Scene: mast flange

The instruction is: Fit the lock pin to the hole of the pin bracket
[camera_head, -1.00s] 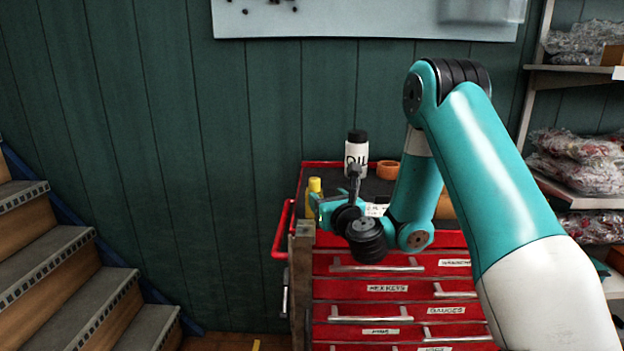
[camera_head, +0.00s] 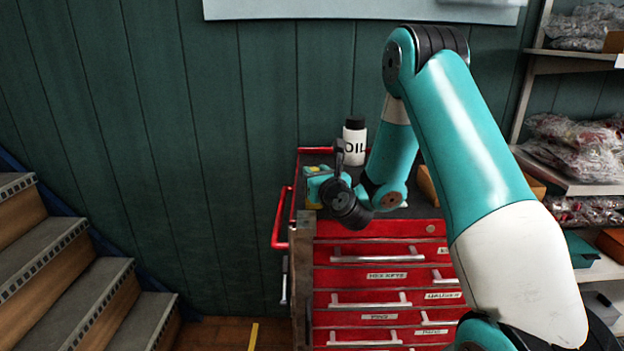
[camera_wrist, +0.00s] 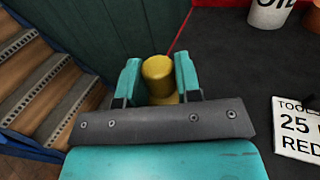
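A yellow cylindrical piece (camera_wrist: 158,76) stands upright on the cart top near its left corner; it could be the lock pin, but I cannot be sure. In the head view it is mostly hidden behind my gripper (camera_head: 316,182), with some yellow showing below it. In the wrist view my gripper (camera_wrist: 158,66) has its two teal fingers apart, one on each side of the yellow piece, with very narrow gaps. I cannot tell whether either finger touches it. No pin bracket or hole can be made out.
The red drawer cart (camera_head: 390,251) has a dark top. A white oil bottle (camera_head: 355,141) stands farther back. A printed card (camera_wrist: 298,130) lies to the right in the wrist view. Stairs (camera_head: 70,270) are at left, shelves (camera_head: 575,180) at right.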

